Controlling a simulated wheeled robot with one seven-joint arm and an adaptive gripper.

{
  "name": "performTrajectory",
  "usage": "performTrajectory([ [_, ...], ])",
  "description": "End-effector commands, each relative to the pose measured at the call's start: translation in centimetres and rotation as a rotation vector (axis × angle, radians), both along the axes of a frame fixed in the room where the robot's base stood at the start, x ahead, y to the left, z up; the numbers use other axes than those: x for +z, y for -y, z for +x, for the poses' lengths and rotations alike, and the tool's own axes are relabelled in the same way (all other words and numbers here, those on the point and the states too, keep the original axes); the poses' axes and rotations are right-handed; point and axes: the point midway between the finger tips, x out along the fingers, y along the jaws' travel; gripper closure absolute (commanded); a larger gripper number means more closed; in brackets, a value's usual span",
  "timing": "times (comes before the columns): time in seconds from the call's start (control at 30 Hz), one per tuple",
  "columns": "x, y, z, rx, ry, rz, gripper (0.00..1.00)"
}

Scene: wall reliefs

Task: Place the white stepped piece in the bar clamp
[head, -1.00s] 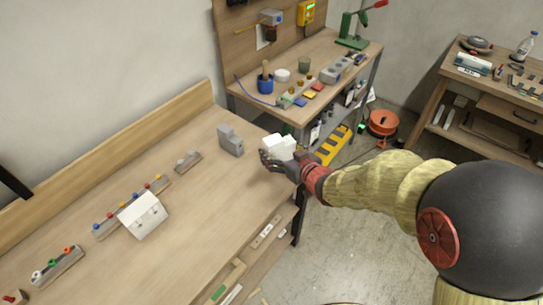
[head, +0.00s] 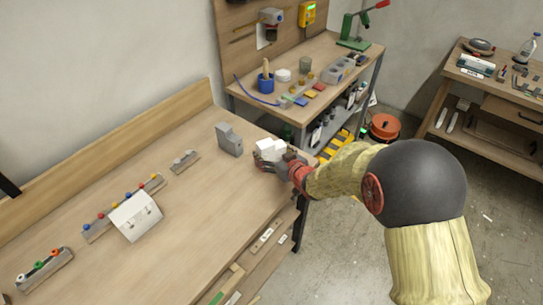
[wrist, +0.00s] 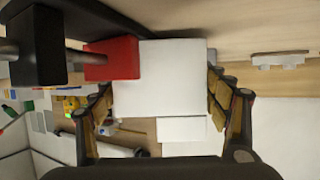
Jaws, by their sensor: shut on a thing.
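The white stepped piece (head: 270,150) is between the fingers of my gripper (head: 284,163), over the far right end of the near bench. In the wrist view the white piece (wrist: 170,95) fills the space between both fingers of my gripper (wrist: 168,110), which is shut on it. I cannot tell whether it touches the bench top. In the wrist view a red block (wrist: 112,58), a grey rod and a black block (wrist: 38,45) overlap its upper left corner; they may be the bar clamp, but I cannot tell. No clear bar clamp shows in the head view.
A grey notched block (head: 229,139) stands just left of the white piece. A second bench (head: 330,85) stands behind. The bench front is clear.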

Motion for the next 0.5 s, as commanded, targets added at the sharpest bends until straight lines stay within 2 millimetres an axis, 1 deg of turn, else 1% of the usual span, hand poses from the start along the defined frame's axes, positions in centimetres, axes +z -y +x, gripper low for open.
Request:
performTrajectory([
  [0.13,0.34,-0.01,0.07,0.0,0.003,0.001,0.56],
  [0.3,-0.07,-0.01,0.06,0.0,0.003,0.001,0.56],
  [0.33,-0.15,0.0,0.03,0.0,0.001,0.0,0.24],
  [0.5,-0.05,0.0,0.02,0.0,0.001,0.0,0.15],
])
